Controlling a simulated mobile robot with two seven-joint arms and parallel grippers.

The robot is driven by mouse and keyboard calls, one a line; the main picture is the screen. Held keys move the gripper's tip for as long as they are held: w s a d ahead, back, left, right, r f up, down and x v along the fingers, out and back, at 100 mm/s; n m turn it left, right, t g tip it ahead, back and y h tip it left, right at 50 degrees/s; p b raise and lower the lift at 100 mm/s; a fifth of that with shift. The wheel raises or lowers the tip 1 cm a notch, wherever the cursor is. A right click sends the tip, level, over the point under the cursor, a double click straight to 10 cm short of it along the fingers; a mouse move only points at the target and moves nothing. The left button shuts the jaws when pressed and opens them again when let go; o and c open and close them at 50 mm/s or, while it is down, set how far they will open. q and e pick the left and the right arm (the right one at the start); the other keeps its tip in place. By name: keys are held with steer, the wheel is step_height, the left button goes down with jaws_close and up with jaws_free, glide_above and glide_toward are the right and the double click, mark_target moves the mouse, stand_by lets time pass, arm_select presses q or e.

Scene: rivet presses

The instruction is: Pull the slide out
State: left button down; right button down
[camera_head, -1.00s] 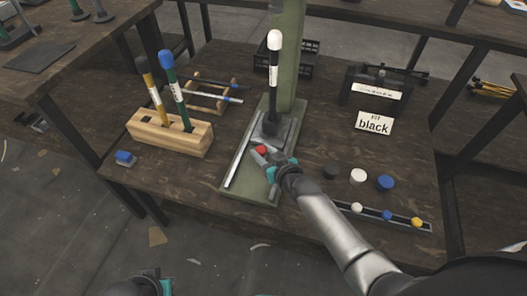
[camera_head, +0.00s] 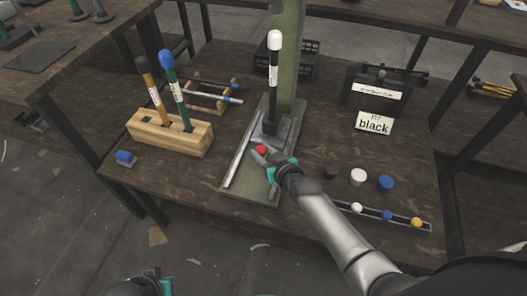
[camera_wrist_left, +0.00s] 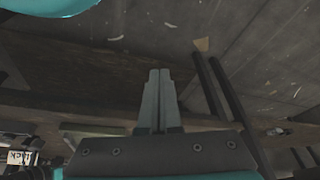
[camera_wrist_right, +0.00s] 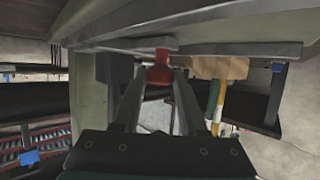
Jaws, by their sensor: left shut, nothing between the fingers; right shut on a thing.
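The press stands on a green base plate (camera_head: 262,186) with a green column (camera_head: 287,60) and a black lever with a white knob (camera_head: 274,40). The slide (camera_head: 271,142) lies low at the front of the press, and a red knob (camera_head: 261,150) is at its front. My right gripper (camera_head: 263,155) is shut on the red knob. In the right wrist view the red knob (camera_wrist_right: 160,73) shows between the two fingertips. My left gripper (camera_wrist_left: 159,90) is shut and empty, away from the press near the table's front edge.
A wooden block (camera_head: 170,132) with two handled tools stands left of the press. A blue piece (camera_head: 125,158) lies at the left edge. Several caps, a strip of knobs (camera_head: 400,219) and a "black" sign (camera_head: 374,123) are at the right.

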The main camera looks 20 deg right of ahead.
arm_select(q)
steer(key=shift+r, duration=0.1)
arm_select(e)
steer(key=shift+s, duration=0.1)
